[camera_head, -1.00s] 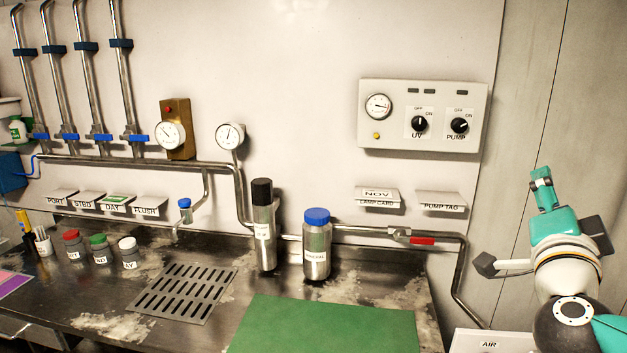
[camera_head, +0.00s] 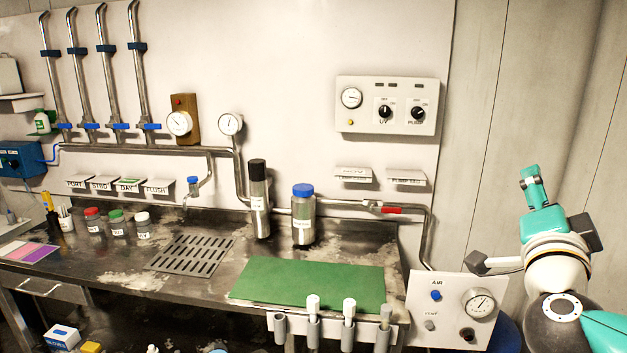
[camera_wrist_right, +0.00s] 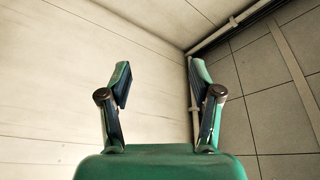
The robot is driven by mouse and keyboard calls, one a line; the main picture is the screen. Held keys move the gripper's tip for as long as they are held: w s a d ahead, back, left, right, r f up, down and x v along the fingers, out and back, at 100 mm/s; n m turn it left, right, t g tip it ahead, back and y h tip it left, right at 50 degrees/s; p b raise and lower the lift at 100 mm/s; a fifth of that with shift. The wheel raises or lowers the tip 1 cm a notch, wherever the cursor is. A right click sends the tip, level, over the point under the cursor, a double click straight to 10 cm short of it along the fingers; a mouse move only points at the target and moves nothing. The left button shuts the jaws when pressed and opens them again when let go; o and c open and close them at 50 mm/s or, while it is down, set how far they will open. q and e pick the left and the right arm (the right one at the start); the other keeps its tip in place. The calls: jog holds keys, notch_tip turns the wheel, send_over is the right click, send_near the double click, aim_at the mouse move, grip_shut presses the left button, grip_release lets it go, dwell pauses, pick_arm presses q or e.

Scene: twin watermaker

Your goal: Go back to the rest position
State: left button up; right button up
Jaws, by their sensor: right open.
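My right arm stands raised at the right side of the head view, with its teal right gripper (camera_head: 532,185) pointing up in front of the bare wall panels. In the right wrist view the right gripper (camera_wrist_right: 160,85) has its two fingers spread apart. Nothing is between them; wall and floor tiles show behind. My left gripper is not in view.
The steel counter (camera_head: 110,275) carries a green mat (camera_head: 310,284), a black-topped cylinder (camera_head: 259,200), a blue-capped canister (camera_head: 303,215) and several small jars. An air panel (camera_head: 462,310) stands below my right gripper. A control box (camera_head: 387,105) hangs on the wall.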

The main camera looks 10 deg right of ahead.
jog(key=w+a+f+n+g+y, duration=0.1)
jog(key=w+f+n+y, duration=0.1)
jog(key=w+f, duration=0.5)
jog(key=w+a+f+n+g+y, duration=0.1)
jog(key=w+a+f+n, duration=0.1)
jog(key=f, duration=0.9)
jog(key=w+a+f+n+g+y, duration=0.1)
jog(key=a+f+n+g+y, duration=0.15)
jog(key=f, duration=0.85)
jog(key=a+f+n+g+y, duration=0.1)
jog(key=a+f+n+y, duration=0.2)
jog(key=f, duration=0.8)
jog(key=s+a+f+n+g+y, duration=0.15)
jog(key=s+a+f, duration=0.35)
jog(key=f, duration=0.5)
jog(key=s+a+f+n+g+y, duration=0.1)
jog(key=s+a+f+g+y, duration=0.25)
jog(key=f, duration=0.55)
jog(key=s+a+f+n+g+y, duration=0.1)
jog(key=s+a+f+n+g, duration=0.1)
jog(key=s+a, duration=0.3)
jog(key=s+a+f+n+g+y, duration=0.1)
jog(key=s+a+f, duration=0.4)
jog(key=s, duration=0.8)
jog(key=shift+a+n+g, duration=0.2)
jog(key=shift+n+g, duration=0.3)
jog(key=shift+g, duration=0.65)
jog(key=shift+f+y, duration=0.1)
jog(key=shift+y, duration=0.15)
